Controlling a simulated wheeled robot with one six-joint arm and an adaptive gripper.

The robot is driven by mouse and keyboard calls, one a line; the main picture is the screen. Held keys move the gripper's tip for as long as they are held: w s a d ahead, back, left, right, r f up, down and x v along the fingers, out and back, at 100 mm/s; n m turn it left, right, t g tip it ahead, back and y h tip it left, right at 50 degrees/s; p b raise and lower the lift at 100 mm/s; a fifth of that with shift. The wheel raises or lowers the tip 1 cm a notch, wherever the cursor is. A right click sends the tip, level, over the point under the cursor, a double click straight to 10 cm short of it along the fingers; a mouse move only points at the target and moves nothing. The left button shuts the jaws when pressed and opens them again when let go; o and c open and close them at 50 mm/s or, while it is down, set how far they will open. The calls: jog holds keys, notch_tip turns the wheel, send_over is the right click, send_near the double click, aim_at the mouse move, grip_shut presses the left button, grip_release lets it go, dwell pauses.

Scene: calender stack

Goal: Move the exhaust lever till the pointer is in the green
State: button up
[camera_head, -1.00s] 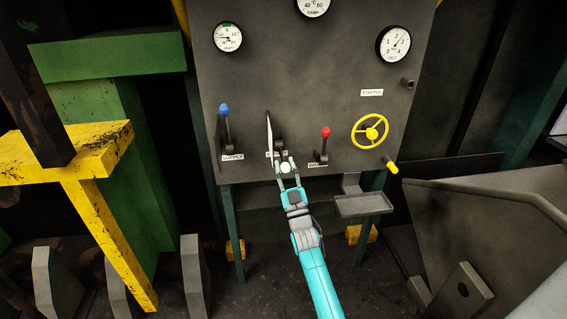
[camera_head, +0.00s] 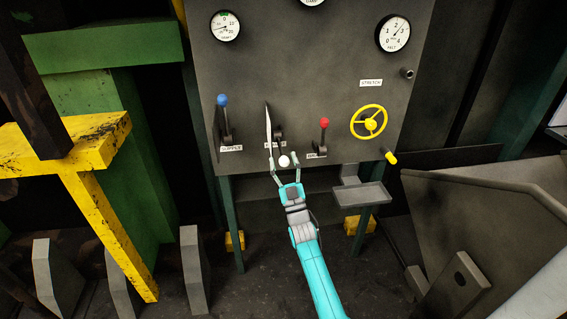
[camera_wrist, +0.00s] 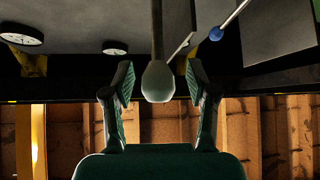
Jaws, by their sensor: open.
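The lever with the white knob (camera_head: 284,161) is the middle of three on the grey panel. Its label is mostly hidden, so I cannot read it as exhaust. My gripper (camera_head: 283,160) is open, one finger on each side of the knob. In the wrist view the pale knob (camera_wrist: 158,82) shows between the spread fingers (camera_wrist: 160,88), with gaps on both sides. The round gauge (camera_head: 225,26) at the panel's upper left has a small green mark near its top; its needle seems to point left, outside the green.
A blue-knobbed lever (camera_head: 222,101) stands left and a red-knobbed lever (camera_head: 324,123) right. A yellow handwheel (camera_head: 369,121), a small tray (camera_head: 362,195) and another gauge (camera_head: 393,34) are further right. A thin upright plate (camera_head: 268,130) stands beside the middle lever.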

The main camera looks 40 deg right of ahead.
jog(key=v, duration=1.2)
dwell(0.3)
jog(key=s+a+f+g+y, duration=0.25)
jog(key=s+a+f, duration=0.25)
jog(key=s+a, duration=0.5)
jog(key=s+a+f+g+y, duration=0.25)
jog(key=s+a+f, duration=0.25)
jog(key=s+a, duration=0.45)
jog(key=s+a+r+g+y, duration=0.2)
jog(key=s+a+r, duration=0.1)
jog(key=s, duration=0.8)
jog(key=s+a+r+n+g+y, duration=0.1)
jog(key=s+a, duration=0.4)
jog(key=s, duration=0.5)
jog(key=shift+s+r+n+g+y, duration=0.35)
jog(key=shift+r+g+y, duration=0.45)
jog(key=shift+r+y, duration=0.45)
